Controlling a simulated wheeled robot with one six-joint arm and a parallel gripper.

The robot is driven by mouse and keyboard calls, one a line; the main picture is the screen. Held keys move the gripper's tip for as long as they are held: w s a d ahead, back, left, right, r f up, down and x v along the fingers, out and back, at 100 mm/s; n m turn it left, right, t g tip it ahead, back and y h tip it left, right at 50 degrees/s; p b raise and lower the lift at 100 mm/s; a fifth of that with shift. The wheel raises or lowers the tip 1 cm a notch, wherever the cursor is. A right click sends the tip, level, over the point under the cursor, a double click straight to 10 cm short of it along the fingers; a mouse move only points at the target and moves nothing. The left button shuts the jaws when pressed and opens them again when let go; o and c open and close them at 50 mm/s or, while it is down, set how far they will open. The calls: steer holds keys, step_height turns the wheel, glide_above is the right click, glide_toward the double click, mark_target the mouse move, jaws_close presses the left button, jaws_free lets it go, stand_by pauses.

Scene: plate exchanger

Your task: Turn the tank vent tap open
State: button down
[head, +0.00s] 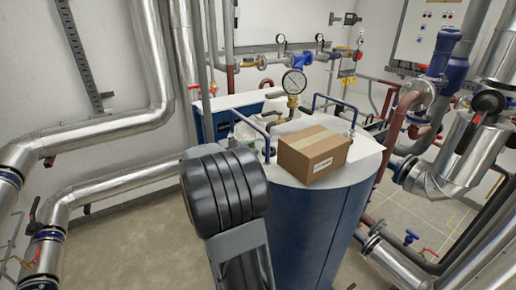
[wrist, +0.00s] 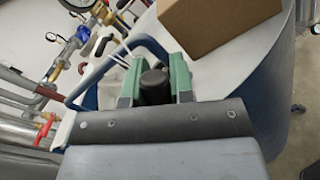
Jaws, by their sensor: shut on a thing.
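The tank (head: 300,225) is a blue upright cylinder with a pale top. In the wrist view, a black rounded piece (wrist: 153,86), which looks like the tank vent tap's handle, sits between the two green fingers of my gripper (wrist: 154,80). My gripper is shut on it, at the tank's top edge. The rest of the tap is hidden behind my fingers and wrist. In the head view, my dark arm covers most of the gripper and the tap, so how far the tap is turned cannot be told.
A cardboard box (head: 314,155) stands on the tank top, close to my gripper; it also shows in the wrist view (wrist: 215,22). A blue rail (head: 334,108) and a pressure gauge (head: 294,82) rise from the top. Silver pipes (head: 105,125) run along the left.

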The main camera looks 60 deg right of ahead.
steer(key=shift+f, duration=0.1)
stand_by(0.3)
steer(key=c, duration=1)
jaws_free()
steer(key=b+v, duration=0.3)
steer(key=v, duration=1.1)
steer(key=shift+b, duration=0.3)
